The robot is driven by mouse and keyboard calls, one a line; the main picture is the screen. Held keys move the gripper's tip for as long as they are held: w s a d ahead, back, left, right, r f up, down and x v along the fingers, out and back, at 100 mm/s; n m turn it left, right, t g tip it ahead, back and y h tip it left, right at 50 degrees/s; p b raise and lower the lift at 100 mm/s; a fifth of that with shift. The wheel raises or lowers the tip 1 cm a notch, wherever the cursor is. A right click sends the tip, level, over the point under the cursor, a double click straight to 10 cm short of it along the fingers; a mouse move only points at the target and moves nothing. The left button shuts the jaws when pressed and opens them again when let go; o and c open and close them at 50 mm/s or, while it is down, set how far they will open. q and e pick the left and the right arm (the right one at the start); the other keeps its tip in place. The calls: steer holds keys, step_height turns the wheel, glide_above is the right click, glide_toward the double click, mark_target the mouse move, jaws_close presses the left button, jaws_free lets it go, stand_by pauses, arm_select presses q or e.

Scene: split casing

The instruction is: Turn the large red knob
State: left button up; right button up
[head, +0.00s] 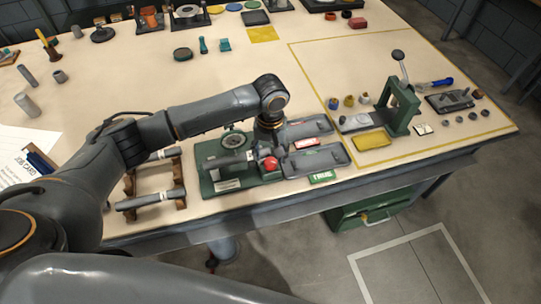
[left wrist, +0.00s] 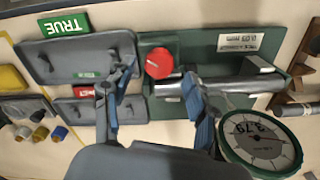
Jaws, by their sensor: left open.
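The large red knob (head: 270,163) sits on a green base plate (head: 207,185) near the front edge of the workbench. In the left wrist view the round red knob (left wrist: 158,63) shows face-on. My left gripper (head: 268,143) hangs from the arm just above and behind the knob in the head view. In the left wrist view my left gripper (left wrist: 158,80) is open, with one finger on each side of the knob. I cannot tell whether either finger touches it. My right gripper is not in view.
A wooden rack (head: 180,197) is to the left. A green lever press (head: 403,108) stands farther right.

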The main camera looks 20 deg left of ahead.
arm_select(q)
steer(key=shift+f, duration=1.1)
steer(key=c, duration=1.1)
steer(key=shift+c, duration=0.2)
steer(key=shift+p, duration=0.3)
